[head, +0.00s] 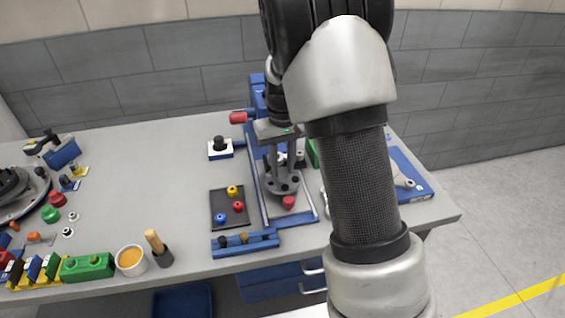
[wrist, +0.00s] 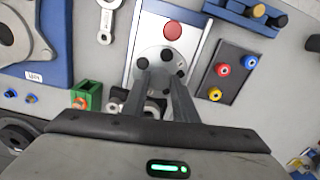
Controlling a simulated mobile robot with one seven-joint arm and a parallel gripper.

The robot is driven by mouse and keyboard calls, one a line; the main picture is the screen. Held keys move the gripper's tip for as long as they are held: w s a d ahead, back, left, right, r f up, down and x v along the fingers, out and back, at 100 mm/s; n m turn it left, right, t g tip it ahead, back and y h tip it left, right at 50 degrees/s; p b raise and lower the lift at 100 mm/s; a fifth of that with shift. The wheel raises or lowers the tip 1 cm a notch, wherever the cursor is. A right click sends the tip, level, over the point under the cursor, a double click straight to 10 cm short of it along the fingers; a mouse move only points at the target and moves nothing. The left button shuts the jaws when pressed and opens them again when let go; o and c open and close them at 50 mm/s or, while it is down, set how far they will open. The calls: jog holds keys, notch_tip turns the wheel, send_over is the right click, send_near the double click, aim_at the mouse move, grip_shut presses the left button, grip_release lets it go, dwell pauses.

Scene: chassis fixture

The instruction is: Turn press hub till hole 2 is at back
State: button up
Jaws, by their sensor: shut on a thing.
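The press hub (head: 283,188) is a round grey disc with several dark holes, on the plate of the blue press. It also shows in the wrist view (wrist: 155,54). My gripper (head: 281,172) points down over it, and in the wrist view its fingers (wrist: 162,70) are shut on the hub's raised middle. A red round part (head: 289,202) sits at the front of the hub; it also shows in the wrist view (wrist: 173,30). No hole numbers can be read. My fingers hide part of the hub, and my arm covers the press's right side in the head view.
A dark tray (head: 218,219) with red, yellow and blue pieces lies left of the press. A blue rack (head: 232,251) stands in front. A red press handle (head: 238,118) sticks out to the left. The table's left middle is clear.

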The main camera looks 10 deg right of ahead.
aim_at(283, 170)
jog(key=m+p, duration=0.1)
jog(key=m, duration=0.5)
jog(key=shift+p, duration=0.35)
jog(key=shift+m, duration=0.4)
jog(key=o, duration=1.1)
jog(key=shift+c, duration=0.2)
jog(key=shift+r, duration=0.1)
notch_tip(283, 170, up, 17)
jog(key=p, duration=0.1)
jog(key=shift+r, duration=0.15)
